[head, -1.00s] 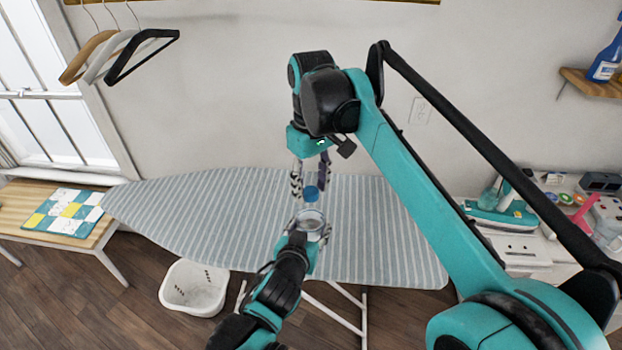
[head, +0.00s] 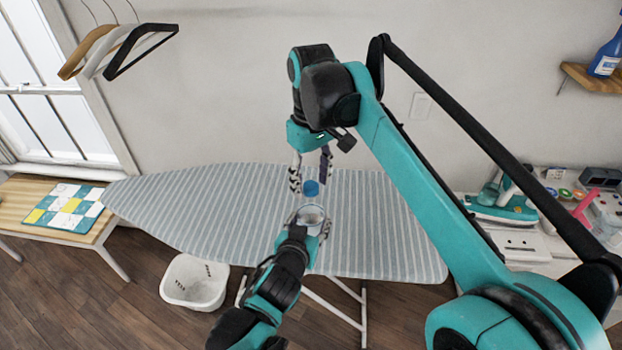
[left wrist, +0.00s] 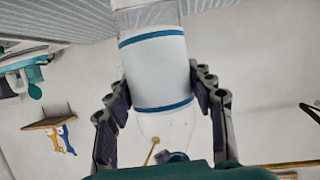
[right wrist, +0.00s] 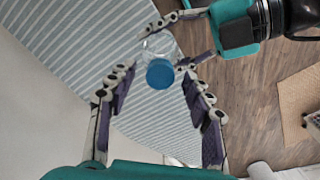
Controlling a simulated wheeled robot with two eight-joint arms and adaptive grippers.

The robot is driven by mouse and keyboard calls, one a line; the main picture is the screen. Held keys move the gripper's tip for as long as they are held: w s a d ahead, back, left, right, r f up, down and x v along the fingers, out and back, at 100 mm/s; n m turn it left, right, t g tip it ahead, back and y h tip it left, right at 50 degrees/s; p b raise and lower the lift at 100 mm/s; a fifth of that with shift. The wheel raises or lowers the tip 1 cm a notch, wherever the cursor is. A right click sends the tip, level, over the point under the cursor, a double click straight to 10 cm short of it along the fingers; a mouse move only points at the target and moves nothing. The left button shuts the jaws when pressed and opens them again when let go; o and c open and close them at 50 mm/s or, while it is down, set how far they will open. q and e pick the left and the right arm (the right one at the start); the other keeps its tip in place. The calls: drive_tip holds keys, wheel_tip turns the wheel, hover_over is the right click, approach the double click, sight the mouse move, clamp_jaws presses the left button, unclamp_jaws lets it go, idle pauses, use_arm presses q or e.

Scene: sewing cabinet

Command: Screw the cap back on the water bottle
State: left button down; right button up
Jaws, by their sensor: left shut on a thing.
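The water bottle is clear with a white label (left wrist: 155,70) and blue bands. In the head view it (head: 310,217) stands over the ironing board, its lower part hidden by my left gripper (head: 308,226), which is shut on it. The left fingers also show on both sides of the bottle in the left wrist view (left wrist: 160,92). The blue cap (head: 311,188) is at the bottle's top end; I cannot tell how tightly it sits. My right gripper (head: 311,182) points down above, open, a finger on each side of the cap (right wrist: 160,72) with gaps between.
The striped ironing board (head: 200,215) lies behind and below. A white basket (head: 195,283) stands on the floor at left. A wooden bench (head: 40,210) is at far left. A crowded side table with an iron (head: 505,205) is at right, near my right arm.

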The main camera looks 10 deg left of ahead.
drive_tip(key=shift+r, duration=0.1)
wheel_tip(320, 180, up, 12)
drive_tip(key=shift+w, duration=0.15)
idle(0.3)
drive_tip(key=shift+d, duration=0.1)
idle(0.4)
drive_tip(key=d+f+m+t, duration=0.2)
drive_tip(key=d+f+m, duration=0.1)
drive_tip(key=d, duration=0.5)
drive_tip(key=s+d+f+m+t, duration=0.1)
drive_tip(key=s+d+f+m, duration=0.1)
drive_tip(key=s+d+f, duration=0.3)
drive_tip(key=s+d+f+m+t, duration=0.2)
drive_tip(key=s+d+f, duration=0.2)
drive_tip(key=f, duration=0.7)
drive_tip(key=s+d+f+m+t, duration=0.2)
drive_tip(key=s+d+f, duration=0.3)
drive_tip(key=d+f, duration=0.3)
drive_tip(key=shift+s+d+f, duration=0.25)
drive_tip(key=shift+s+f, duration=0.05)
drive_tip(key=shift+s, duration=0.05)
